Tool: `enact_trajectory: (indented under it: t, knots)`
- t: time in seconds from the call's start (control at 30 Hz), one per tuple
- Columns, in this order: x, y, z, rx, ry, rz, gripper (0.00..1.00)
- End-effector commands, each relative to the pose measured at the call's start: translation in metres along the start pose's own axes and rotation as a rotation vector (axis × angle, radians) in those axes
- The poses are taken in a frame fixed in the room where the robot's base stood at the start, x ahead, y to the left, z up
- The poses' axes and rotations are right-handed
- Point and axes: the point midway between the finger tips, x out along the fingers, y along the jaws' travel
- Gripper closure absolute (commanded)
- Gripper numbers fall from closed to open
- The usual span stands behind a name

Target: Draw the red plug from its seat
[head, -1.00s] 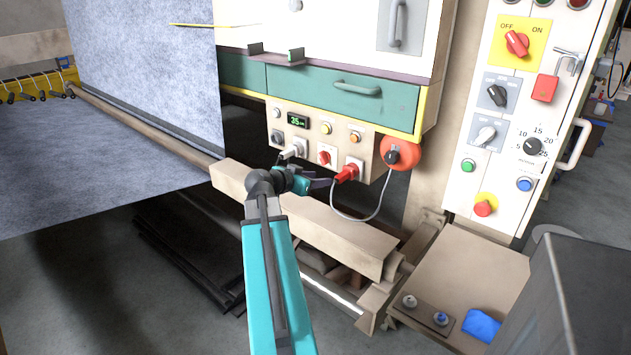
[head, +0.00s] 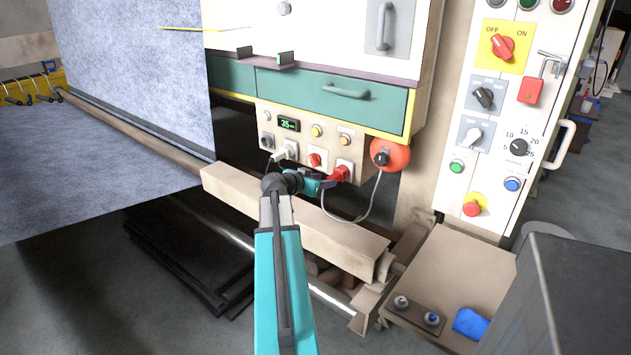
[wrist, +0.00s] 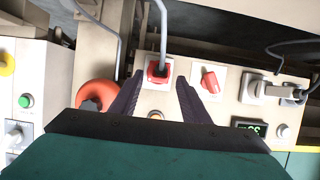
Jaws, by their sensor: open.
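The red plug (head: 341,174) sits in its pale seat plate at the lower right of the beige control panel (head: 330,195), with a grey cable running from it. In the wrist view the plug (wrist: 158,72) shows between my two dark fingertips, its cable rising upward in the picture. My gripper (head: 327,183) is at the panel, just left of the plug in the head view. Its jaws (wrist: 160,78) are open, with one finger on each side of the plug in the picture. I cannot tell whether a finger touches it.
A red knob (head: 314,160) is beside the plug on the left, and a white plug (head: 290,151) with a cord is farther left. A round red-orange housing (head: 390,153) is at the right. A beige beam (head: 290,210) runs below the panel. The grey cable loops below the plug.

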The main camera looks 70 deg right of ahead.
Motion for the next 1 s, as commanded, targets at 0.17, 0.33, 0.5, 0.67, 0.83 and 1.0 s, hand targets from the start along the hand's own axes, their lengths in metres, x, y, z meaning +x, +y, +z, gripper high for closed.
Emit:
enact_trajectory:
  t: [0.17,0.33,0.5,0.67,0.83,1.0]
  knots:
    - [0.025,-0.001,-0.001,0.000,-0.001,0.002,0.58]
    - [0.039,-0.001,-0.001,0.001,0.000,0.000,0.58]
    - [0.046,0.000,-0.001,0.001,0.000,0.000,0.58]
    - [0.047,0.000,0.000,0.001,0.001,0.000,0.58]
    - [0.047,0.000,0.000,0.001,0.001,0.000,0.61]
    - [0.046,0.000,0.000,0.001,0.001,0.000,0.90]
